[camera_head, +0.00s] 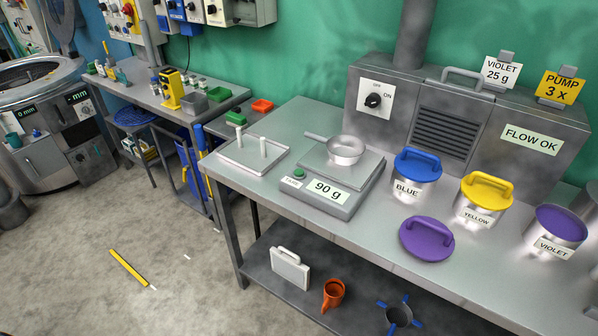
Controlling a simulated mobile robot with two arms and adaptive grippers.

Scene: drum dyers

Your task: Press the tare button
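The scale (350,199) stands on the metal bench, left of the lidded pots. The green tare button (299,173) is at the left end of its front face, beside a small label that appears to read TARE (292,183). The display (328,191) reads 90 g. A metal pan with a handle (345,151) sits on the scale's plate. Neither of my grippers is in view, and nothing covers the button.
A tray with two white posts (251,157) is left of the scale. Blue (417,166) and yellow (486,190) lidded pots stand to the right. The violet pot (555,229) is open, its purple lid (426,238) on the bench. A grey extraction box (470,125) stands behind.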

